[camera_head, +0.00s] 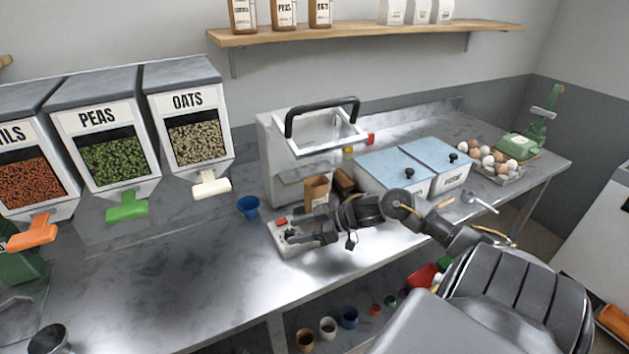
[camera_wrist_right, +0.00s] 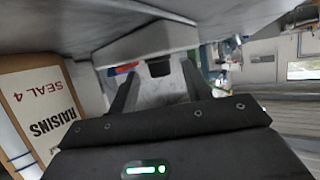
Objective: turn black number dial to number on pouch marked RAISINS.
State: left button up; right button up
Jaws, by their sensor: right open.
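The pouch (camera_wrist_right: 42,110) stands at the left of the right wrist view, and its printing reads RAISINS, SEAL 4. In the head view it is the brown pouch (camera_head: 317,189) under the press-like machine. A small pale box (camera_head: 288,250) with a red part on top sits on the counter in front of it. My right gripper (camera_head: 292,238) is open, low over this box. In the right wrist view a small dark block, perhaps the black number dial (camera_wrist_right: 158,67), shows between the fingers. Its number cannot be read. My left gripper is not in view.
The grey machine (camera_head: 280,130) with a black handle stands just behind. A blue cup (camera_head: 249,207) is left of the box. Bins with blue lids (camera_head: 395,168) and an egg tray (camera_head: 500,175) stand to the right. Dispensers (camera_head: 190,100) hang at left. The counter's front left is largely clear.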

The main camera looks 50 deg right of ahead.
jog(key=b+v, duration=0.1)
jog(key=v, duration=0.8)
jog(key=shift+s+d+r, duration=0.1)
jog(key=shift+s+d, duration=0.1)
jog(key=shift+s, duration=0.1)
